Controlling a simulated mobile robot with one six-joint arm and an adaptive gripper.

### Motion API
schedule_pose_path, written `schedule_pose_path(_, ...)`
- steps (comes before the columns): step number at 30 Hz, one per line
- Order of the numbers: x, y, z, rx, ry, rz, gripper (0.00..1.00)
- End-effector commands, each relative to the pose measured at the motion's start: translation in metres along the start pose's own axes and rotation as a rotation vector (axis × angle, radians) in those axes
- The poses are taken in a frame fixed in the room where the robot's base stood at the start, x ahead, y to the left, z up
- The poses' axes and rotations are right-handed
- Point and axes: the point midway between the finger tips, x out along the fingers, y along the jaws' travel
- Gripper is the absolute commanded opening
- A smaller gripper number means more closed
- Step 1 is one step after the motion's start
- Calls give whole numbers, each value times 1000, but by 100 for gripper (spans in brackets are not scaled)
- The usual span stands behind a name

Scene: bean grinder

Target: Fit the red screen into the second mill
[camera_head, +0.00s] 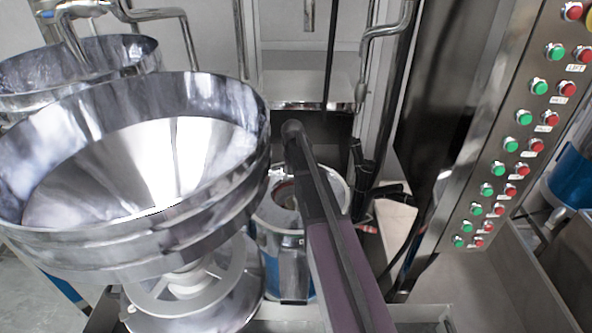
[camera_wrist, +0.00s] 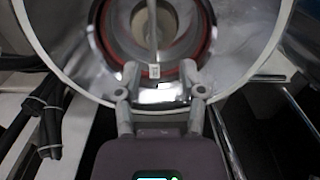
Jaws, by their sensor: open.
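The mill (camera_wrist: 258,38) is a round, open metal drum seen from above in the wrist view. In the head view its blue and silver body (camera_head: 276,262) stands at the centre, partly behind my arm. The red screen shows as a red ring (camera_wrist: 206,48) inside the drum, around a pale round opening. A thin upright rod crosses in front of that opening and ends at a small pale tab (camera_wrist: 154,70). My gripper (camera_wrist: 160,72) is open, its fingertips on either side of the tab, over the drum's near inner side. I cannot tell whether they touch anything.
Large metal funnels (camera_head: 150,165) fill the left of the head view, close to my arm. A panel (camera_head: 505,150) of green and red buttons stands at the right. Black cables (camera_wrist: 38,110) hang beside the drum in the wrist view.

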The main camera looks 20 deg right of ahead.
Motion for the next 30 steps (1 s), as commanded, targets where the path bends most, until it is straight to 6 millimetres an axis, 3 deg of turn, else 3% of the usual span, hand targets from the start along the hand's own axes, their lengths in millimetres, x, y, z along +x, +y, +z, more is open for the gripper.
schedule_pose_path(1, 0, -6, 26, -22, 0, 0, 52)
schedule_pose_path(5, 0, -20, 84, -88, 0, 0, 52)
schedule_pose_path(12, 0, -40, 202, -230, 0, 1, 52)
schedule_pose_path(15, 0, -43, 241, -280, 0, 1, 52)
schedule_pose_path(18, 0, -45, 268, -318, 0, 1, 52)
schedule_pose_path(21, 0, -46, 284, -340, 0, 1, 52)
schedule_pose_path(30, 0, -47, 288, -351, 0, 1, 52)
